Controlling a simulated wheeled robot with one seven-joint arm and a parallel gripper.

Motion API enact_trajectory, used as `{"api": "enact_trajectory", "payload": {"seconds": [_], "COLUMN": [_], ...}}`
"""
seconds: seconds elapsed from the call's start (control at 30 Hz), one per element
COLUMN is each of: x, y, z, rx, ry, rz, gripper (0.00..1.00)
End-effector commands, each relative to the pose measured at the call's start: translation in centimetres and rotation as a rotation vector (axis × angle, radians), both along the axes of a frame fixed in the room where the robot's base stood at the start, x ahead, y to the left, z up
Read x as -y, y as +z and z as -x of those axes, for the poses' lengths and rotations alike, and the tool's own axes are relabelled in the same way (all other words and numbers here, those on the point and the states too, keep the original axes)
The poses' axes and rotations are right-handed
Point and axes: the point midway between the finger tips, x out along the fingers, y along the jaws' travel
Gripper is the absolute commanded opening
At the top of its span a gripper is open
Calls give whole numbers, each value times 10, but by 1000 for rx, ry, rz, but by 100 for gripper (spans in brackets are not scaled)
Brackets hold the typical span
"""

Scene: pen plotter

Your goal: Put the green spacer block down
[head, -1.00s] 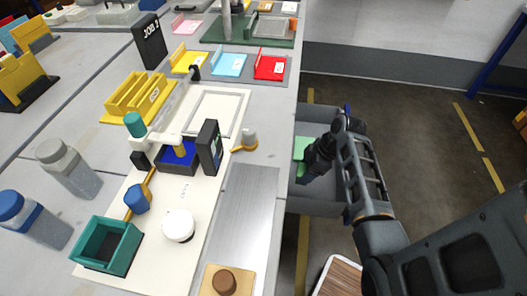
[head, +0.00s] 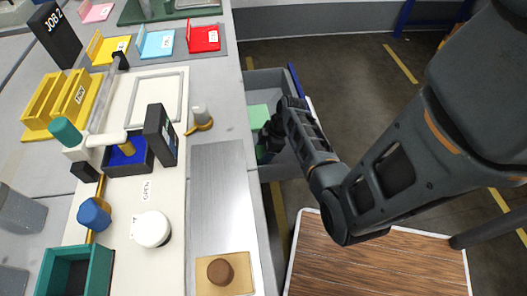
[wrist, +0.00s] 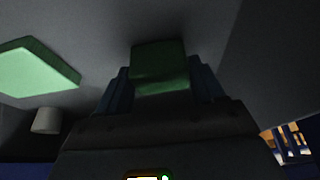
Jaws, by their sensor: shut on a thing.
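My gripper (head: 268,138) reaches down into an open grey drawer (head: 275,82) at the side of the bench. In the wrist view its two fingers (wrist: 160,88) are shut on the green spacer block (wrist: 159,62), which stands up between them in shadow. The dark wrist hides most of this block in the head view. A second, lighter green flat piece lies to the left in the wrist view (wrist: 38,68), apart from the fingers. A light green surface (head: 258,116) also shows in the drawer in the head view, beside the gripper.
A small pale cylinder (wrist: 46,121) is near the lighter green piece. The drawer's walls stand close around my gripper. The bench holds a plotter with a white base (head: 170,215), a metal plate (head: 218,190) and coloured trays (head: 204,38). A wood-topped surface (head: 375,262) is at the lower right.

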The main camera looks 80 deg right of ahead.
Motion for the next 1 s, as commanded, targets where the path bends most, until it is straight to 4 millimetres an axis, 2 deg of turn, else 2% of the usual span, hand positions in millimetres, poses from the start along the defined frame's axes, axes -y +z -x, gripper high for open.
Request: {"api": "enact_trajectory", "payload": {"seconds": [0.4,0.43,0.6,0.7,1.0], "x": [0,0,1,0,1], "y": [-7,-7,-6,-6,-1], "z": [0,0,0,0,0], "rx": [1,0,1,1,1], "ry": [0,1,-1,-1,-1], "rz": [2,1,2,2,2], "gripper": [36,68,85,93,93]}}
